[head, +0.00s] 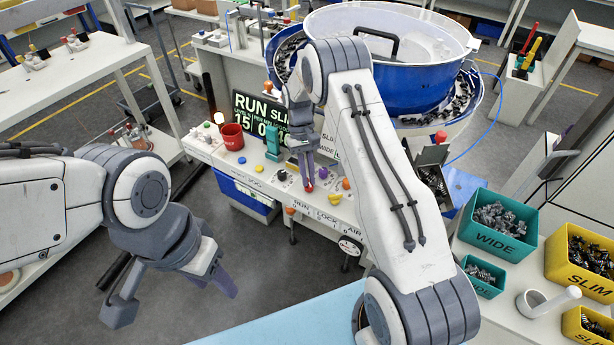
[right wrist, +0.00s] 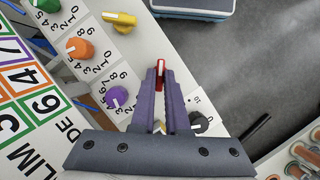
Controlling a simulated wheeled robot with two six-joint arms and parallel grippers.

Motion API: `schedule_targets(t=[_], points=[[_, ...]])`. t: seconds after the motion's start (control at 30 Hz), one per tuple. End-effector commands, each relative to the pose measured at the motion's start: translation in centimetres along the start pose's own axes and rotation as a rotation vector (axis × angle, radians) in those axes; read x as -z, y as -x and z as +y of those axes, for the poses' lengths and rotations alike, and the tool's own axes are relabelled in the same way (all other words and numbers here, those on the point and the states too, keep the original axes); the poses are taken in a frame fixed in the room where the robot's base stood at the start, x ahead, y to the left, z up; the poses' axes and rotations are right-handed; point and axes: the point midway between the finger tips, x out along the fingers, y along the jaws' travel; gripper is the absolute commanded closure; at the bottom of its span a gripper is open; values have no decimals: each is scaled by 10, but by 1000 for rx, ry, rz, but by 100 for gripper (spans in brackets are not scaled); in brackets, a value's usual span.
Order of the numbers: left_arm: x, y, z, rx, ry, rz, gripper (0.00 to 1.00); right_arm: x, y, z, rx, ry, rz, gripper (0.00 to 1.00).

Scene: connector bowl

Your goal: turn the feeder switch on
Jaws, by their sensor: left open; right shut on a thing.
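My right gripper (head: 309,184) reaches down to the control panel (head: 252,184) from the right. In the right wrist view its two purple-grey fingers (right wrist: 160,76) are closed around a red knob (right wrist: 160,66) with a white pointer mark. Only the top of the red knob shows between the fingertips; its scale and label are hidden. I cannot read which control is the feeder switch. My left gripper (head: 172,297) is open and empty, above the floor at the lower left, apart from the panel.
Purple (right wrist: 117,97), orange (right wrist: 80,48), yellow (right wrist: 118,21) and black (right wrist: 199,123) knobs sit close to my right fingers. A display (head: 262,115) reads RUN SLIM. A red mug (head: 232,136) stands on the panel. A blue feeder bowl (head: 405,85) stands behind; part bins (head: 497,225) are at right.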

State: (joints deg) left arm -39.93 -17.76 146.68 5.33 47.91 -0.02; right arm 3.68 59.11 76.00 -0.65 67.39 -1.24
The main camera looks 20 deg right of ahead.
Motion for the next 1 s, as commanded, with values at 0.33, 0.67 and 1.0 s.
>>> schedule_targets(t=[0.33, 0.67, 1.0], points=[[0, 0, 0, 0, 0, 0, 50, 0, 1, 1, 37, -89, 1, 100], [0, 0, 0, 0, 0, 0, 50, 0, 1, 1, 40, -97, 0, 100], [0, 0, 0, 0, 0, 0, 50, 0, 1, 1, 39, -95, 0, 57]])
